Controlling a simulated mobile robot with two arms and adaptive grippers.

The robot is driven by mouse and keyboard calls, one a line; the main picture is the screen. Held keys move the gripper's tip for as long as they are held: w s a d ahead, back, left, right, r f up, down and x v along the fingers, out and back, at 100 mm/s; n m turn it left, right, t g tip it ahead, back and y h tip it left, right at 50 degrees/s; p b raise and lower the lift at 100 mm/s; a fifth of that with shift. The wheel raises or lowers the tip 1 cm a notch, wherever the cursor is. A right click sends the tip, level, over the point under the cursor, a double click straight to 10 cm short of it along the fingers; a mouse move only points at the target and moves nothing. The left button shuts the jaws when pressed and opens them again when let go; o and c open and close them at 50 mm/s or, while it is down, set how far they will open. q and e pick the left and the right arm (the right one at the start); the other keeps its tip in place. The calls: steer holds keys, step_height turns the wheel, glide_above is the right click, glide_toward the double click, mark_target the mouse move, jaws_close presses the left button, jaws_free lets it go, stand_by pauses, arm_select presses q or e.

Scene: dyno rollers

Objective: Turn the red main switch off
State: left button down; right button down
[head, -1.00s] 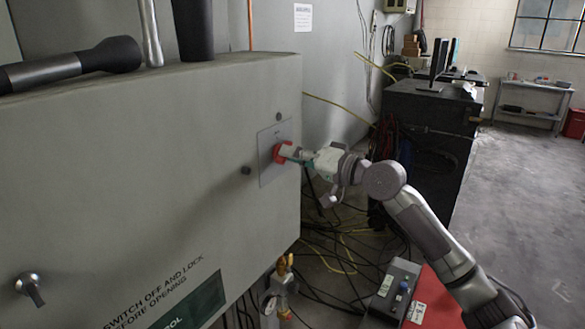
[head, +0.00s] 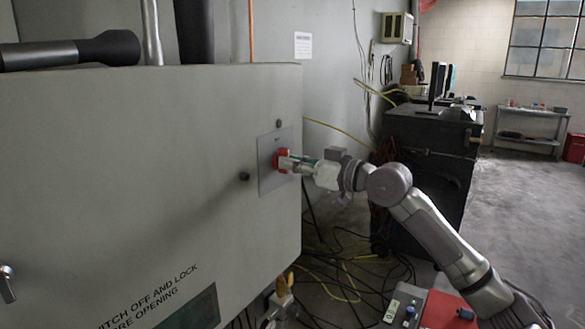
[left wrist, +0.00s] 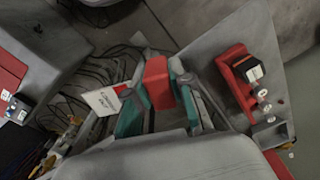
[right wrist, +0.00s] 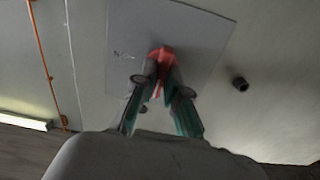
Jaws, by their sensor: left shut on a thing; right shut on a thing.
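The red main switch (head: 278,160) sits on a square grey plate (head: 268,182) at the right end of the big grey cabinet front. My right gripper (head: 286,162) is at the switch, its fingers closed on the red handle. In the right wrist view the red handle (right wrist: 161,58) shows between the fingertips (right wrist: 160,75); the fingers hide part of it and the picture is blurred. My left gripper (left wrist: 158,95) is outside the head view. It is shut on a red block (left wrist: 157,80), perhaps a padlock, with a white tag (left wrist: 102,100) beside it.
A dark knob (head: 244,176) sticks out left of the switch plate. A flashlight (head: 75,52) lies on the cabinet top. Cables (head: 345,275) cover the floor below the right arm.

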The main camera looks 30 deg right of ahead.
steer(key=shift+f+n, duration=0.15)
steer(key=shift+n, duration=0.25)
steer(key=c, duration=1.2)
jaws_free()
steer(key=v, duration=1.2)
